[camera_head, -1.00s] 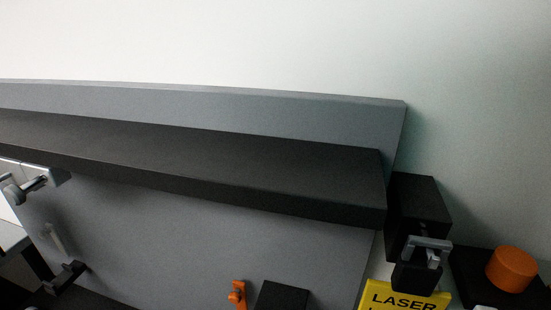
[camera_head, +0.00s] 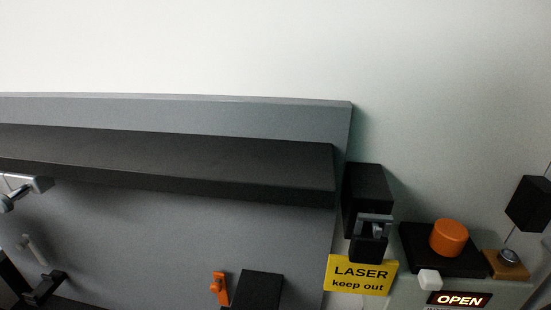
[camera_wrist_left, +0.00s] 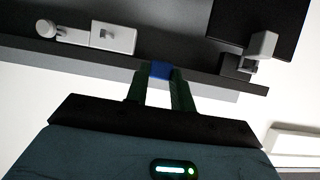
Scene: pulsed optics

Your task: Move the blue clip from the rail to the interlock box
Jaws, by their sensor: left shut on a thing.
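In the left wrist view my left gripper (camera_wrist_left: 159,76) is shut on the small blue clip (camera_wrist_left: 160,69). Only a blue patch of the clip shows between the two fingertips. Behind it runs a long dark rail-like bar (camera_wrist_left: 95,56) with a pale grey edge. I cannot tell whether the clip still touches this bar. In the head view a grey box with a lit OPEN sign, seemingly the interlock box (camera_head: 407,295), stands at the lower right, partly cut off by the frame. The head view shows neither gripper.
A yellow LASER keep out sign (camera_head: 361,275) stands beside the box. An orange knob (camera_head: 449,238) sits on a black block above it. A broad black shelf (camera_head: 170,160) crosses a grey panel. An orange bracket (camera_head: 219,288) and black block (camera_head: 258,290) are below.

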